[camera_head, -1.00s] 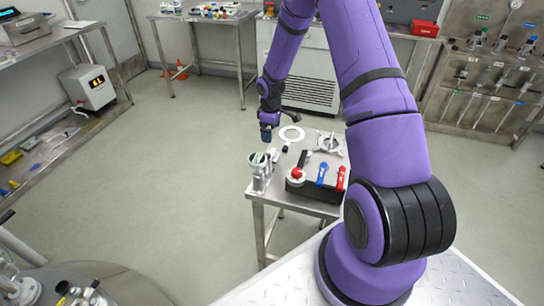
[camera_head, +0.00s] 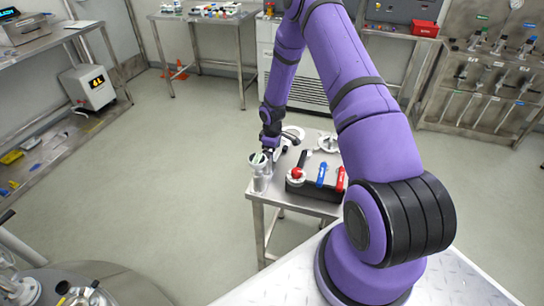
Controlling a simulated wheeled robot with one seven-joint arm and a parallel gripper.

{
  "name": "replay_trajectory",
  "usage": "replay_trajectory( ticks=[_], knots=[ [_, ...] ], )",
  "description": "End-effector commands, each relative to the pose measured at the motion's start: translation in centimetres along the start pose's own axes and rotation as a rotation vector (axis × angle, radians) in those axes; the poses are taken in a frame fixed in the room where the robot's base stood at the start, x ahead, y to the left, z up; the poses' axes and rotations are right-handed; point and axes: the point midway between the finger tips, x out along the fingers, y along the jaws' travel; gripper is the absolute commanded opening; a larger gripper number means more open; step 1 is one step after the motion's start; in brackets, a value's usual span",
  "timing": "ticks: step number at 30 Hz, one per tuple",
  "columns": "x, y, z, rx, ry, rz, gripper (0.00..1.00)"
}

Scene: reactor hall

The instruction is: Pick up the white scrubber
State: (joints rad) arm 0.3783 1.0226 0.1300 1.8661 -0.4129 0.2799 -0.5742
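My gripper (camera_head: 268,152) is low over the left part of the small steel table (camera_head: 318,207), just behind a metal fitting with a round top (camera_head: 261,172). It is small and dark in this view, and its fingers cannot be made out. A white ring-shaped item (camera_head: 297,131) lies on the table just right of my wrist, partly hidden by it. I cannot make out a thing that is surely the white scrubber; it may be small or hidden by my gripper.
A black block (camera_head: 318,186) with a red knob, a blue lever and a red lever stands at the table's front. A metal handwheel (camera_head: 329,143) lies behind it. Open floor is to the left. A bench (camera_head: 205,15) with small items stands at the back.

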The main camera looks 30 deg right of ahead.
Motion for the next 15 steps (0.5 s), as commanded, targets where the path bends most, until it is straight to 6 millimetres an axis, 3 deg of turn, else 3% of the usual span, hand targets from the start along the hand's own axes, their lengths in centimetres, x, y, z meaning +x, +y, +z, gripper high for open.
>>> replay_trajectory(
  ticks=[3,10,15],
  knots=[
    [1.34,-0.02,-0.10,-0.001,0.000,0.000,0.94],
    [1.52,0.01,-0.10,0.000,0.001,0.000,0.94],
    [1.51,0.01,-0.09,0.000,0.001,0.000,0.57]
  ],
)
